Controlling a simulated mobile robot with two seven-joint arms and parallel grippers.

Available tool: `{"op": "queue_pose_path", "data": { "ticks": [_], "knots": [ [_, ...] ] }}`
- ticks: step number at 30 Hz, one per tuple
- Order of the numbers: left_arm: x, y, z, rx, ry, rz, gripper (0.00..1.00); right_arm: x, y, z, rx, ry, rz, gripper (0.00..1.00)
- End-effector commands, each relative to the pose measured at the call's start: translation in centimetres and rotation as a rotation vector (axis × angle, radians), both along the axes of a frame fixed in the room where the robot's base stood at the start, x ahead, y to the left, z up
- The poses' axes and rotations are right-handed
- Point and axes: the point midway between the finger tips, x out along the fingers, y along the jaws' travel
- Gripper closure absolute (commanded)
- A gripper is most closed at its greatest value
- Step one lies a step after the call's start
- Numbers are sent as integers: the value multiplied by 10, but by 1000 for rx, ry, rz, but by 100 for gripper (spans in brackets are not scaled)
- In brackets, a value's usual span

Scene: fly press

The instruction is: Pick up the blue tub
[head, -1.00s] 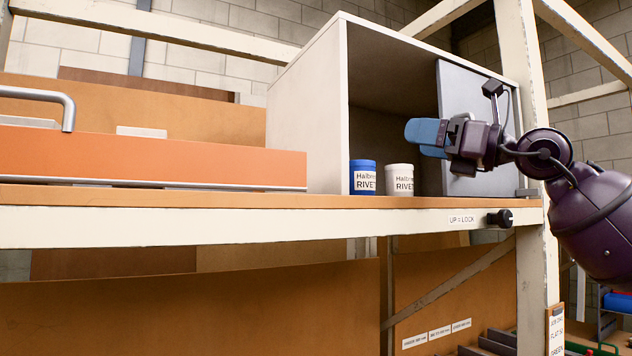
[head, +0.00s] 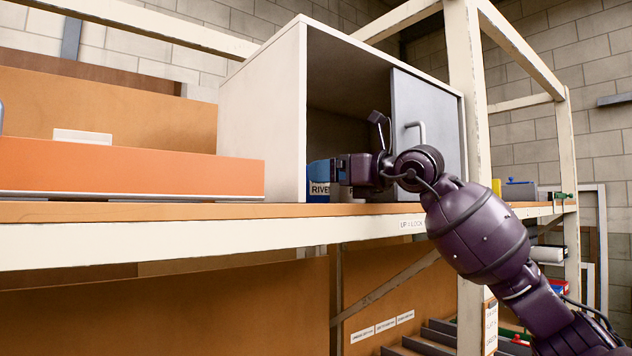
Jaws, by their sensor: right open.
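The blue tub (head: 318,190) stands on the shelf at the open front of the grey cabinet, beside its left wall. Part of its label, "RIVE", shows. My right gripper (head: 332,171) is at the tub, reaching in from the right at about the height of its upper part. My left gripper is not in view.
The grey cabinet (head: 262,120) has a sliding door (head: 437,115) with a handle on its right side. The orange panel (head: 130,165) lies on the shelf (head: 130,212) to the left. A white frame post (head: 467,80) stands right of the cabinet, near my right arm.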

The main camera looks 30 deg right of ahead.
Motion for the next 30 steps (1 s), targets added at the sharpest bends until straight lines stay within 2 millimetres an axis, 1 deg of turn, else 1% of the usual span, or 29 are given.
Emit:
{"op": "queue_pose_path", "data": {
  "ticks": [7, 11, 15, 21, 29, 30],
  "knots": [
    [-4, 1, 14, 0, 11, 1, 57, 29, 9, 2, 2, 3, 3, 8],
    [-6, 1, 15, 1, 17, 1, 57, 42, 14, 1, 2, 2, 3, 8],
    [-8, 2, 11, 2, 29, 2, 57, 47, 16, 1, 1, 0, 1, 8],
    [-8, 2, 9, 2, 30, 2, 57, 47, 16, 0, 0, 0, 1, 8],
    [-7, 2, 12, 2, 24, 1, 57, 47, 16, 0, 1, 0, 1, 48],
    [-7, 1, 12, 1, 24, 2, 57, 47, 16, 0, 1, 0, 1, 54]
  ]
}}
